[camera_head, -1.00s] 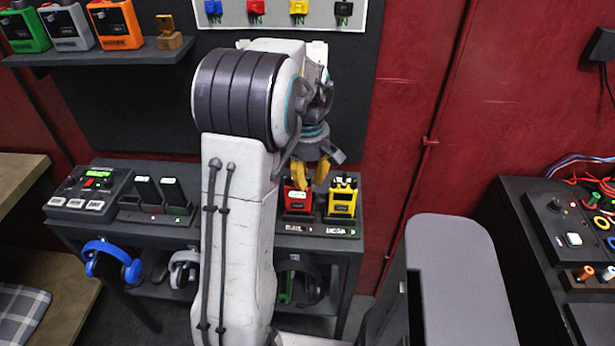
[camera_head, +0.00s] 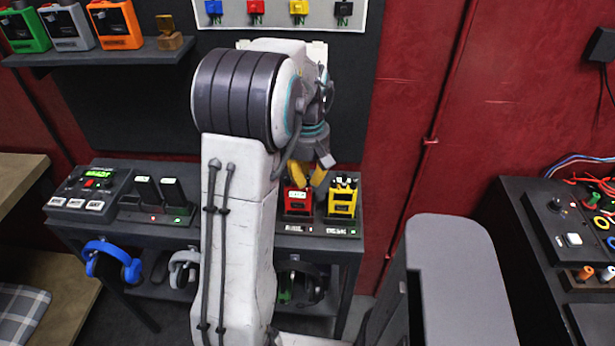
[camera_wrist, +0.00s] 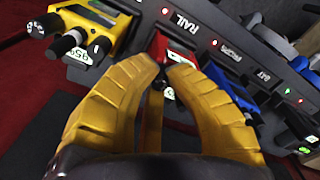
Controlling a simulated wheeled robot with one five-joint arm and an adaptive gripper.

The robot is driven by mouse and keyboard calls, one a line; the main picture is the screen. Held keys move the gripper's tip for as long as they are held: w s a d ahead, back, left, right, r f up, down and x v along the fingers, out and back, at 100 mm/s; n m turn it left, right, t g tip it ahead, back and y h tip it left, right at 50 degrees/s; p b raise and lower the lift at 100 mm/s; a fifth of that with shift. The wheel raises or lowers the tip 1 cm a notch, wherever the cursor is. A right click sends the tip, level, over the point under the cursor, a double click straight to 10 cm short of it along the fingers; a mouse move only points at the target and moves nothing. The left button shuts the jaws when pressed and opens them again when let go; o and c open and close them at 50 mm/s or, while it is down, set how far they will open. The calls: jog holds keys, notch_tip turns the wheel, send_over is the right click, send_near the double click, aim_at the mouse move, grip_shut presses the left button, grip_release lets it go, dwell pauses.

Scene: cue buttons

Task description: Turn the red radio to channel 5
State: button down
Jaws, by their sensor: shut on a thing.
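The red radio (camera_head: 297,201) stands upright in the charger dock on the table, partly hidden behind my arm in the head view. In the wrist view a bit of the red radio (camera_wrist: 158,46) shows between the fingers, and most of it is hidden. My gripper (camera_head: 307,177) is right above the red radio's top; in the wrist view its yellow fingertips (camera_wrist: 168,66) close around a small dark part at the radio's top, which looks like its knob. The channel setting cannot be read.
A yellow radio (camera_head: 342,199) stands in the dock just right of the red one, and it also shows in the wrist view (camera_wrist: 85,22). A blue thing (camera_wrist: 236,88) is close on the other side. A dark console (camera_head: 90,190) and blue headphones (camera_head: 111,261) are at the left.

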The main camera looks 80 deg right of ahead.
aim_at(308, 177)
jog(key=c, duration=1.2)
grip_release()
notch_tip(308, 177, up, 12)
